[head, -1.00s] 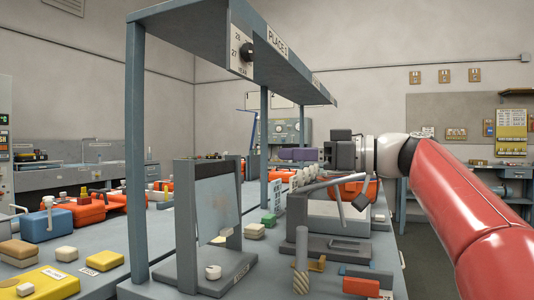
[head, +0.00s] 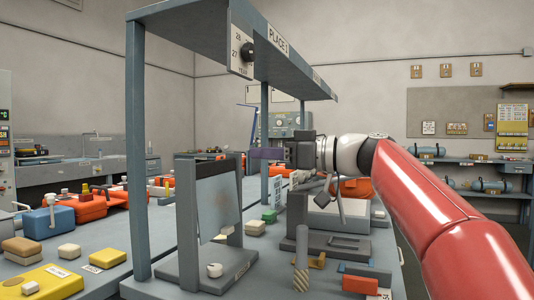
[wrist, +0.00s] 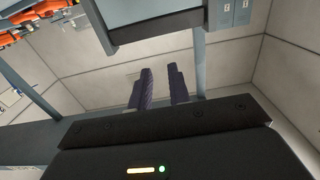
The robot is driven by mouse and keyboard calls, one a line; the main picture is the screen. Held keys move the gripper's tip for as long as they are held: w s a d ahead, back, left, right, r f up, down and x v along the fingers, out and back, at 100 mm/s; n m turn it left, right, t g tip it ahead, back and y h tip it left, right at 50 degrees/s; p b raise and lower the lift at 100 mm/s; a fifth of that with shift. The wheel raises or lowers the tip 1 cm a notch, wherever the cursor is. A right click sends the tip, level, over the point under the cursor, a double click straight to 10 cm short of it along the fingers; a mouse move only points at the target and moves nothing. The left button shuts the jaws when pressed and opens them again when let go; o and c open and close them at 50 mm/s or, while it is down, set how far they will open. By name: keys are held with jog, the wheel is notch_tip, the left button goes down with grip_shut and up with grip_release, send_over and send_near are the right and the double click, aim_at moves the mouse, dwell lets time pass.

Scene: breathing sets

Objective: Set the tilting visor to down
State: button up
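The visor, a pale see-through pane (head: 216,207), stands between two dark grey posts on a grey base (head: 215,277), left of centre in the head view. The pane looks close to upright with a slight lean. I cannot identify the visor for sure in the wrist view.
A grey overhead shelf (head: 200,30) on posts (head: 138,150) spans the bench above the visor. A striped post (head: 301,260) and an orange block (head: 360,285) stand right of it. A yellow block (head: 50,283) and several small blocks lie to the left.

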grip_shut()
dwell(0.9)
jog(key=shift+c, duration=1.4)
grip_release()
jog(key=o, duration=1)
jog(key=shift+c, duration=0.2)
jog(key=b+v, duration=0.1)
jog(key=v, duration=0.7)
jog(key=shift+b, duration=0.4)
